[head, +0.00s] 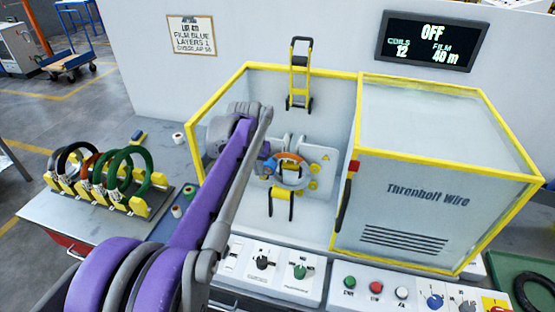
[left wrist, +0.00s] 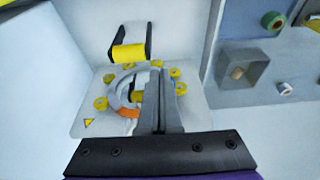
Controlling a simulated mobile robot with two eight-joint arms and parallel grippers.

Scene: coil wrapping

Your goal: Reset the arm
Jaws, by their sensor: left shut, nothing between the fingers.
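My left arm reaches from the lower left into the yellow-framed wrapping machine (head: 262,66). My left gripper (head: 270,165) is in front of the machine's back plate (head: 320,156); its fingers also show in the left wrist view (left wrist: 158,76), shut with nothing between them. A ring-shaped coil (head: 291,158), pale with an orange part, sits among yellow rollers on the plate. In the left wrist view the coil (left wrist: 118,97) lies behind and left of the fingers, which hide part of it. I cannot tell if they touch. My right gripper is not in view.
A rack (head: 130,204) of several coils stands on the table at left. A display (head: 427,41) reads OFF, coils 12, film 40 m. A closed cabinet (head: 430,200) bounds the bay on the right. Control panels (head: 268,266) line the front. A green tray (head: 520,275) is at lower right.

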